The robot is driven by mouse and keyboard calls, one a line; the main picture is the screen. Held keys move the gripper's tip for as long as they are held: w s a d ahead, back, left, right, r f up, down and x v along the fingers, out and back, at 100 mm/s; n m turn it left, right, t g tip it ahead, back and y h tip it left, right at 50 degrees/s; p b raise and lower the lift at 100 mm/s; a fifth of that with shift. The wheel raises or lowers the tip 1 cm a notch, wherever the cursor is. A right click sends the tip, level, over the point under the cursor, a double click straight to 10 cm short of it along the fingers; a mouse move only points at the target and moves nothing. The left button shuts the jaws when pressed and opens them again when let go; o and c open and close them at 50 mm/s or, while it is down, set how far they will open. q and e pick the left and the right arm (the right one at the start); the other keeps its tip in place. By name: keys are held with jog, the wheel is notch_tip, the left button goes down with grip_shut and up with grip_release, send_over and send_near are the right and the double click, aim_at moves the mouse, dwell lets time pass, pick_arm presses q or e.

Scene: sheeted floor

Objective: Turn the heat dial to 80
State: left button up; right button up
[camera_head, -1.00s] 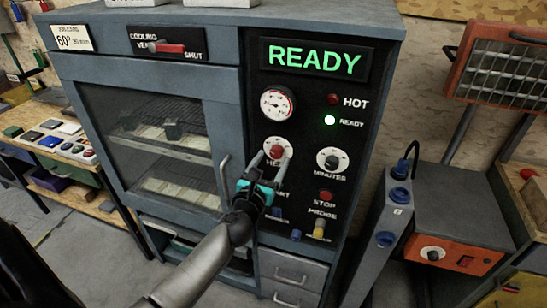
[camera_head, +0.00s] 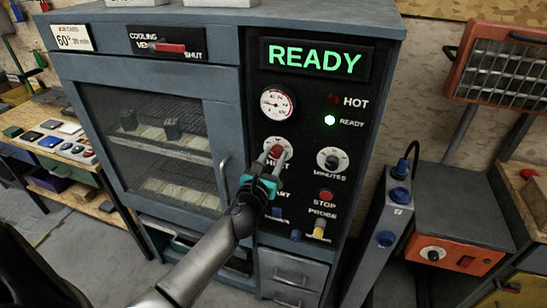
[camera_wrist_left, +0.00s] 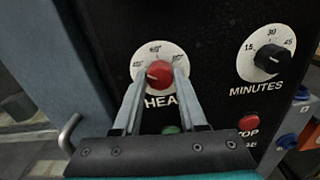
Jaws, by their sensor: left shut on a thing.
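The heat dial (camera_head: 279,141) is a red knob on a round white scale on the oven's black panel. In the left wrist view the red knob (camera_wrist_left: 159,72) sits between my two fingers, with the scale showing around and above it. A pale mark shows on the knob's left part, but I cannot read the exact setting. My left gripper (camera_head: 274,158) reaches up to the dial from below and is shut on the knob. It also shows in the left wrist view (camera_wrist_left: 158,82), where the fingers partly cover the HEAT label. My right gripper is not in view.
The minutes dial (camera_head: 332,160) is close to the right. The red stop button (camera_head: 326,195) and a yellow probe (camera_head: 319,228) are below. The oven door handle (camera_head: 223,178) stands out to the left. A display (camera_head: 315,61) reads READY; a job card (camera_head: 71,38) shows 60°.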

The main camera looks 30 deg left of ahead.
pick_arm(q)
grip_shut()
jog(key=shift+m, duration=0.3)
jog(key=shift+m+p, duration=0.6)
jog(key=shift+m, duration=0.3)
jog(key=m+p, duration=0.1)
jog(key=m, duration=0.1)
jog(key=shift+m, duration=0.4)
jog(key=m+p, duration=0.1)
jog(key=m, duration=0.5)
jog(key=shift+p, duration=0.4)
jog(key=m+p, duration=0.1)
jog(key=m, duration=0.5)
jog(key=shift+m+p, duration=0.3)
jog(key=shift+p, duration=0.1)
jog(key=m+p, duration=0.1)
jog(key=m, duration=0.5)
jog(key=shift+f+p, duration=0.1)
jog(key=shift+p, duration=0.25)
